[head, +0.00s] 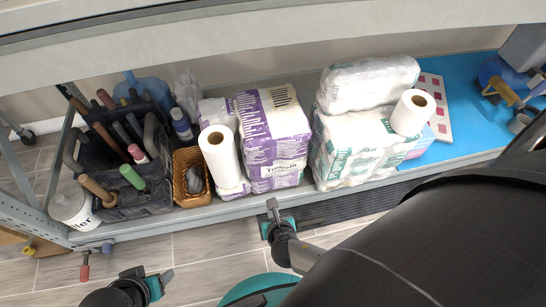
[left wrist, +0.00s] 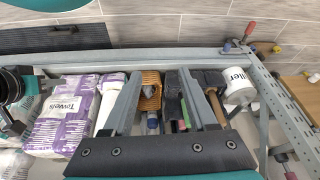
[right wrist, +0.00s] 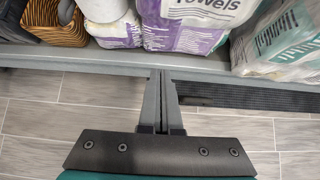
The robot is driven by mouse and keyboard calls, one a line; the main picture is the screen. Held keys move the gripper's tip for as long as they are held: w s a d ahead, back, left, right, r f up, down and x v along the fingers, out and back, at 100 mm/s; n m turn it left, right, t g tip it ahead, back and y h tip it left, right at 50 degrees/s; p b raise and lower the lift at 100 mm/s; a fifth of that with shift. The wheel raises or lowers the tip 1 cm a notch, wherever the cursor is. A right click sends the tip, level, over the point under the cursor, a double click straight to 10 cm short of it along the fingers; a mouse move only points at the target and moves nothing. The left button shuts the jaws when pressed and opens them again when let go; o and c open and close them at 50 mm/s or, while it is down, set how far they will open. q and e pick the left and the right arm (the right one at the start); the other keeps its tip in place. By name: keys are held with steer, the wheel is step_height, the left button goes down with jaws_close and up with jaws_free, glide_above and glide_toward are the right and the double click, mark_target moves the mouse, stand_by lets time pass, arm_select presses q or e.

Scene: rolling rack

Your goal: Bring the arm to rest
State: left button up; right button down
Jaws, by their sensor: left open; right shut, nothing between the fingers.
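My left gripper (head: 150,274) is low at the left of the head view, in front of the rack shelf. In the left wrist view its two fingers (left wrist: 158,78) are spread apart with nothing held; the rack's goods show beyond them. My right gripper (head: 272,205) is at the shelf's front edge in the head view, below the purple towel pack (head: 271,138). In the right wrist view its fingers (right wrist: 161,75) are together and empty, pointing at the shelf edge. Whether they touch that edge I cannot tell.
The shelf's front rail (head: 190,218) runs across the rack. On the shelf stand a black tool caddy (head: 128,203), a wicker basket (head: 188,197), paper rolls (head: 219,155) and a green-white towel pack (head: 350,150). A white bucket (head: 72,206) is at the left. Tiled floor lies in front.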

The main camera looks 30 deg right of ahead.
arm_select(q)
steer(key=shift+s+f+p, duration=0.25)
steer(key=shift+f+p, duration=0.2)
steer(key=shift+f, duration=0.8)
arm_select(e)
steer(key=shift+v, duration=1)
